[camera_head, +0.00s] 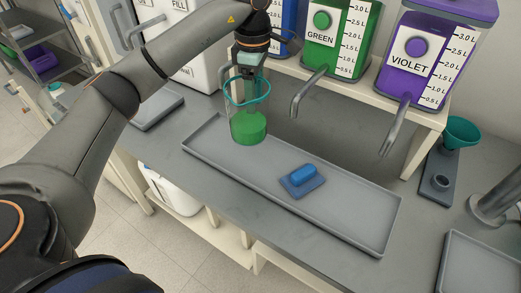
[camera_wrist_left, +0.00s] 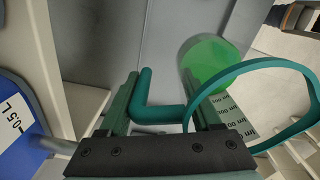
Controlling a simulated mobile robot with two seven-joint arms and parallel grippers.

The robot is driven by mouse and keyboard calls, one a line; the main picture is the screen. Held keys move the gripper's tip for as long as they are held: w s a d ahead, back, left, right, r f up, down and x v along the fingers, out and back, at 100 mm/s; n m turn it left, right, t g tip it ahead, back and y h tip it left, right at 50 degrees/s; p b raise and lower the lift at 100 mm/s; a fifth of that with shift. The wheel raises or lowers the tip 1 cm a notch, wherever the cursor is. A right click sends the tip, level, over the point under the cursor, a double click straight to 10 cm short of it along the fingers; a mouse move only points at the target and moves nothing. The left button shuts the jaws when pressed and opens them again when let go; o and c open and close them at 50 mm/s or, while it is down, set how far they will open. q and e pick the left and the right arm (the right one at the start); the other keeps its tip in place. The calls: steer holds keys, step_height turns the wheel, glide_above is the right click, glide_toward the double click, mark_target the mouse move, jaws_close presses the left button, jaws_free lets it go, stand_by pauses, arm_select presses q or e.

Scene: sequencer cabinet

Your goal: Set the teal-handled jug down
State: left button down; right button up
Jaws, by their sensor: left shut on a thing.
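The teal-handled jug (camera_head: 248,127) is clear, with a teal rim and green liquid in its lower part. My left gripper (camera_head: 248,74) is above it and shut on its teal handle. In the left wrist view the handle (camera_wrist_left: 148,95) lies between the fingers (camera_wrist_left: 164,112), and the jug's green contents (camera_wrist_left: 212,62) show beyond. The jug looks roughly upright over the left part of the long grey tray (camera_head: 340,222). I cannot tell whether its base touches the tray. My right gripper is not in view.
A blue sponge (camera_head: 302,174) on a blue pad lies mid-tray. Green (camera_head: 342,40) and violet (camera_head: 432,55) dispensers stand behind, with metal spouts (camera_head: 395,125) reaching forward. A teal funnel (camera_head: 461,132) stands at the right. The tray's right part is clear.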

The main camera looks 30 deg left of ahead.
arm_select(q)
steer(key=shift+n, duration=0.4)
steer(key=shift+w+a+f, duration=0.1)
steer(key=shift+a+f, duration=0.1)
steer(key=shift+f, duration=1.45)
steer(key=shift+w+a+f, duration=0.1)
steer(key=shift+a+f, duration=0.05)
steer(key=shift+f, duration=1.55)
steer(key=shift+w+a+f, duration=0.1)
steer(key=shift+a+f, duration=0.1)
steer(key=shift+f, duration=1.45)
steer(key=shift+f, duration=0.2)
steer(key=shift+c, duration=0.4)
jaws_free()
step_height(320, 180, up, 12)
steer(key=shift+s+r, duration=0.2)
